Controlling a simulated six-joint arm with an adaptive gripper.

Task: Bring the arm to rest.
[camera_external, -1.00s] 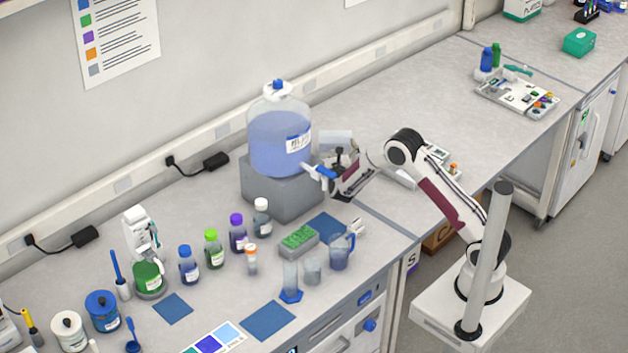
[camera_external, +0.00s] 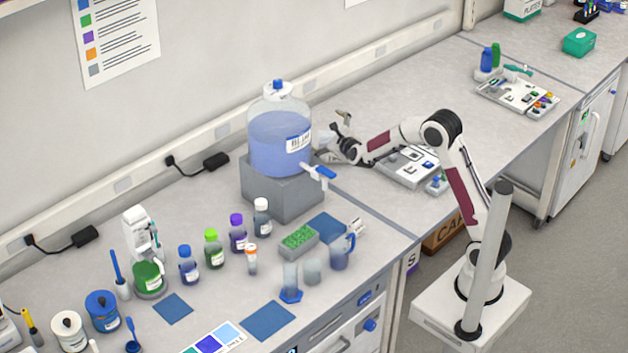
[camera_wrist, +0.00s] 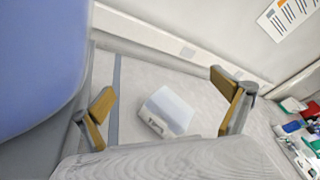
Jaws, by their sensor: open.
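My gripper (camera_external: 335,133) is open and empty. It is held above the bench, just right of the large carboy of blue liquid (camera_external: 281,135), and looks apart from it. In the wrist view both fingers of my gripper (camera_wrist: 165,92) are spread, with nothing between them. My arm reaches left from its pedestal with the elbow bent and raised. The wrist view shows the blue side of the carboy (camera_wrist: 40,65) close at the left.
The carboy stands on a grey block (camera_external: 280,190), its blue tap (camera_external: 319,172) facing right. A white box (camera_wrist: 167,112) lies beyond my fingers. A tray (camera_external: 405,165) sits beneath my forearm.

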